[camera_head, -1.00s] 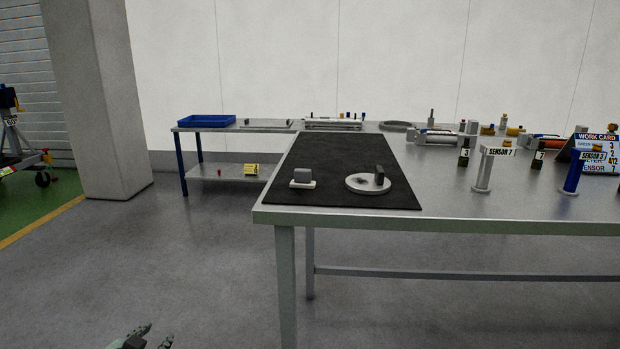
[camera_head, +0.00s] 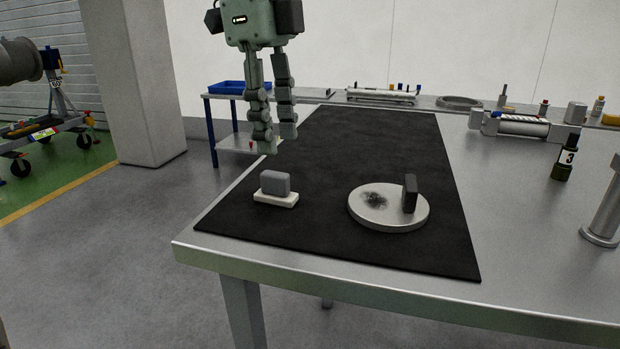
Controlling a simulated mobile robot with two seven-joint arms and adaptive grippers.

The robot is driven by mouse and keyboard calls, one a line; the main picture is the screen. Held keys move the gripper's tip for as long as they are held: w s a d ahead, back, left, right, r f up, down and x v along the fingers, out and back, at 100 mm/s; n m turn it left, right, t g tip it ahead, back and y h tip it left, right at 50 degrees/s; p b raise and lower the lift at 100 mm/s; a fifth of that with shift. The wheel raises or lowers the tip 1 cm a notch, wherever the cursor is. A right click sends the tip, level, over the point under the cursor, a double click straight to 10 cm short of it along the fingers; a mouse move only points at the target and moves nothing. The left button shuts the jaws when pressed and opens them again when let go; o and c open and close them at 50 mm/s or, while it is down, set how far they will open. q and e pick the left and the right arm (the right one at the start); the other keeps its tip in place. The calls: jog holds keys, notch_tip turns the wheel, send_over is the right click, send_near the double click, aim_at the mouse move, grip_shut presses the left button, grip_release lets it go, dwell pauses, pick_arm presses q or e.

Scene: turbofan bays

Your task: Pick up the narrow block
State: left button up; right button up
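Two small blocks are on the black mat (camera_head: 330,225). A dark, thin block (camera_head: 410,193) stands upright on the right side of a round pale disc (camera_head: 385,219) with a dark smudge on it. A wider grey block (camera_head: 275,183) sits on a small white base (camera_head: 276,199) to the left. My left gripper (camera_head: 277,144) hangs fingers down, above and slightly behind the grey block in the picture, left of the dark block. Its fingers are apart with nothing between them. My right gripper is not in view.
A dark green cylinder with a number 3 label (camera_head: 564,158) and a grey post (camera_head: 606,212) stand on the metal table to the right. A blue tray (camera_head: 240,87) is on the table behind. The mat between the blocks is clear.

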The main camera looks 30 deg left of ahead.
aim_at(275, 173)
pick_arm(q)
jog(key=shift+s+a+r+y, duration=0.1)
jog(key=shift+r+y, duration=0.05)
jog(key=shift+y, duration=0.25)
jog(key=shift+f, duration=0.25)
notch_tip(275, 173, down, 7)
jog(key=shift+s+a+r, duration=0.1)
jog(key=shift+c, duration=0.4)
grip_shut()
